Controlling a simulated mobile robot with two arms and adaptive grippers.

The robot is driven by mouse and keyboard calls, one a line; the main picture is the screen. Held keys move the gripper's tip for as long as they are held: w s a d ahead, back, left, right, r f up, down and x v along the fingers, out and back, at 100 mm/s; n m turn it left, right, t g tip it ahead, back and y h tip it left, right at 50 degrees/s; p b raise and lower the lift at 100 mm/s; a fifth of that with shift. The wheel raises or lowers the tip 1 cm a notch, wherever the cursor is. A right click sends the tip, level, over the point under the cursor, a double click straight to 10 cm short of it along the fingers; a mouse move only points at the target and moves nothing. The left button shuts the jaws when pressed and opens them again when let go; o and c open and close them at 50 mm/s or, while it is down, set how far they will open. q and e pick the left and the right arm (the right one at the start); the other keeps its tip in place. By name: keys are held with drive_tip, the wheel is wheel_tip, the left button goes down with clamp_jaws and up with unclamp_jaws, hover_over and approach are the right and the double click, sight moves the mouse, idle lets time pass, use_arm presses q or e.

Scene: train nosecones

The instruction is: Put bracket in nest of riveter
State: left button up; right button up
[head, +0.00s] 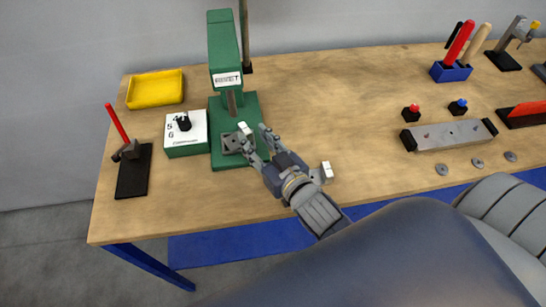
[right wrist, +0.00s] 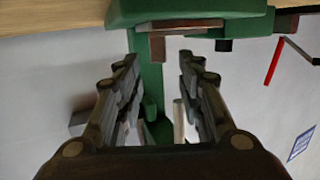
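The green riveter (head: 222,45) stands at the left of the table, with its green base (head: 242,105) below the head. A small grey square piece (head: 229,144) with a dark round spot lies on the base; I cannot tell whether it is the nest alone or the bracket in it. My right gripper (head: 254,131) is just right of this piece, low over the base, with its fingers apart. In the right wrist view the fingers (right wrist: 160,85) are spread, with the green riveter behind them and nothing clearly held. My left gripper is not in view.
A white control box (head: 187,146) with a black knob stands left of the base. A yellow tray (head: 155,88) and a red-handled press (head: 128,150) are further left. A metal bar fixture (head: 447,135) and several washers lie at right. The table's middle is clear.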

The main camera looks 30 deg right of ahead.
drive_tip(key=s, duration=0.4)
drive_tip(key=s+r+b, duration=0.1)
drive_tip(key=s, duration=0.1)
drive_tip(key=shift+s+d, duration=0.35)
drive_tip(key=shift+d, duration=0.05)
drive_tip(key=shift+s+r, duration=0.35)
drive_tip(key=shift+s, duration=0.35)
drive_tip(key=shift+f, duration=0.1)
